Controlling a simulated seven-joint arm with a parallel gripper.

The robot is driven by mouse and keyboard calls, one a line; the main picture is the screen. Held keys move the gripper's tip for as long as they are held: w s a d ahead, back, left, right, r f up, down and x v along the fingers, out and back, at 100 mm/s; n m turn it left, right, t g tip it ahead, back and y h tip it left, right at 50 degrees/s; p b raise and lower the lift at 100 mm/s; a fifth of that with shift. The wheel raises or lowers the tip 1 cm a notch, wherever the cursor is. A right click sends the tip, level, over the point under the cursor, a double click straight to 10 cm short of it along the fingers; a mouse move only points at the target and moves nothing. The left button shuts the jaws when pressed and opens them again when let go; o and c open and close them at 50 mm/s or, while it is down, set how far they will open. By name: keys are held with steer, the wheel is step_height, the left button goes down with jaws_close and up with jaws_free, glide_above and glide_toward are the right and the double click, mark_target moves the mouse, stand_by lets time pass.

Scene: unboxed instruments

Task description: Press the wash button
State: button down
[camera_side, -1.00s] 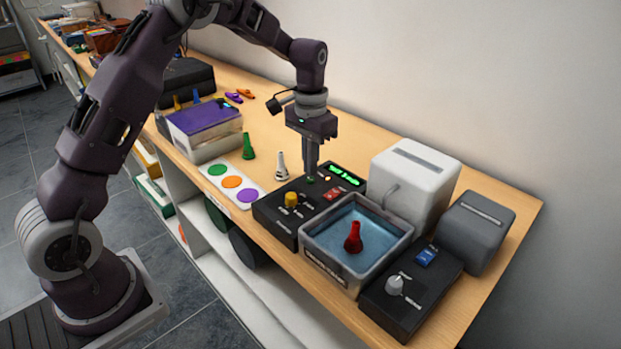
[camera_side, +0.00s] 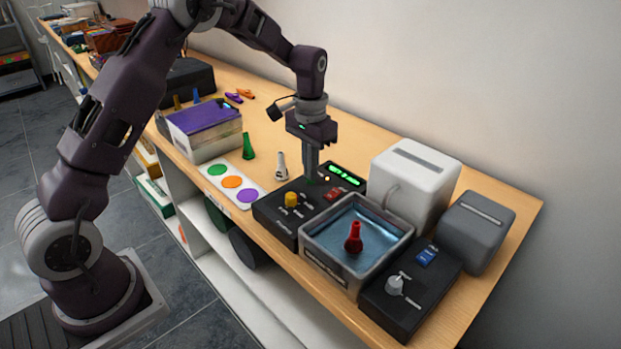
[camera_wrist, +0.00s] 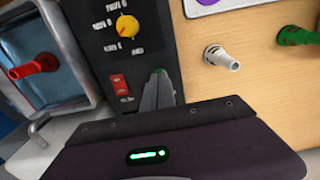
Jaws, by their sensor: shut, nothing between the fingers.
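A black control box (camera_side: 272,212) on the bench carries a yellow knob (camera_side: 291,199), a red rocker switch (camera_side: 333,194) and a lit green display (camera_side: 345,175). My gripper (camera_side: 311,180) is shut and empty, pointing down, its tips at the box's top panel behind the yellow knob. I cannot read a wash label. A tub of water (camera_side: 318,259) holding a red nozzle-like piece (camera_side: 353,239) stands right of the box.
A silver piece (camera_side: 281,167) and a green piece (camera_side: 248,147) stand behind and left of the box, near a white strip with coloured discs (camera_side: 214,182). A white device (camera_side: 417,178) and a second black box (camera_side: 393,318) stand to the right.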

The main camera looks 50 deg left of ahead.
steer(key=shift+f, duration=0.35)
steer(key=shift+r, duration=3.55)
steer(key=s+d+r+t, duration=0.3)
steer(key=s+d+r, duration=0.1)
steer(key=s+r, duration=0.85)
steer(key=s+d+f+t, duration=0.1)
steer(key=s, duration=0.8)
steer(key=s+d+t, duration=0.1)
steer(key=s+d, duration=0.1)
steer(key=s, duration=0.8)
steer(key=shift+f+t, duration=0.3)
steer(key=shift+f, duration=0.1)
